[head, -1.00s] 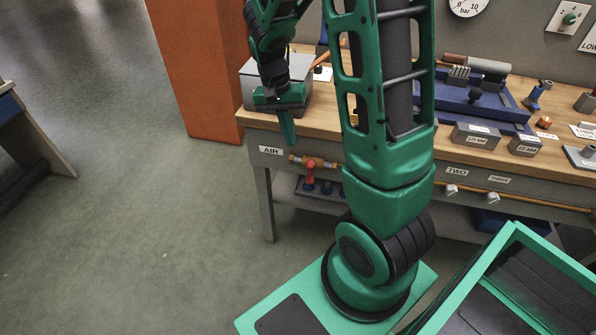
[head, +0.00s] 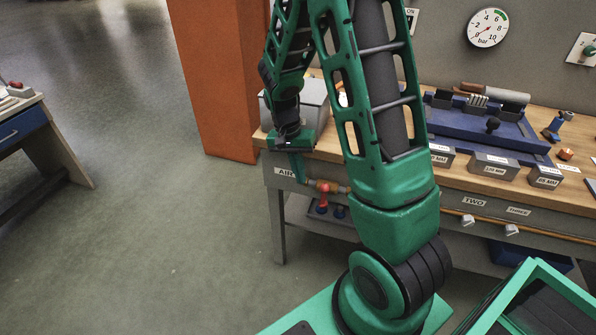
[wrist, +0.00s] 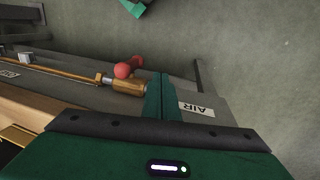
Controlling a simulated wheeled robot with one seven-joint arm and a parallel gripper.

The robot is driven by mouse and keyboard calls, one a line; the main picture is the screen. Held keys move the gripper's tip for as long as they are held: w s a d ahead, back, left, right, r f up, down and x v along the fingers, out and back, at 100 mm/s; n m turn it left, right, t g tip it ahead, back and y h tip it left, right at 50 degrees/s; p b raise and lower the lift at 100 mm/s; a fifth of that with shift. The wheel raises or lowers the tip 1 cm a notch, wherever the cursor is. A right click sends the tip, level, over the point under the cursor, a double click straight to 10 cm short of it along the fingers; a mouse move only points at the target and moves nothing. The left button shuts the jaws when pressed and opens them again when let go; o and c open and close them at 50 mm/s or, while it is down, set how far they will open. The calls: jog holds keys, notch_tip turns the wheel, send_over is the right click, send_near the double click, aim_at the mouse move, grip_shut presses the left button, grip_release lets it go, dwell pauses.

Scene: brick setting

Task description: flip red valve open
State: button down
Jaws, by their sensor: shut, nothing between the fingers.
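The red valve (head: 324,189) sits on a brass pipe fitting along the bench's front face, right of the AIR label (head: 286,172). Its red handle (wrist: 129,67) also shows in the wrist view, standing out from the brass body (wrist: 129,87) across the pipe's line. My gripper (head: 299,178) points down in front of the bench, just left of the valve. In the wrist view its fingers (wrist: 160,97) are shut together and empty, between the valve and the AIR label, close beside the handle. I cannot tell whether they touch it.
The wooden bench top (head: 460,175) holds a grey box (head: 312,100), a blue vise (head: 490,125) and several labelled blocks. A copper pipe (head: 545,231) runs along the front to the right. An orange pillar (head: 215,80) stands behind left.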

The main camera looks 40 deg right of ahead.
aim_at(324, 196)
jog(key=s+d+f, duration=0.3)
jog(key=s+f, duration=0.1)
jog(key=f, duration=0.3)
jog(key=shift+f, duration=0.15)
jog(key=shift+d+g, duration=0.1)
jog(key=shift+g, duration=0.2)
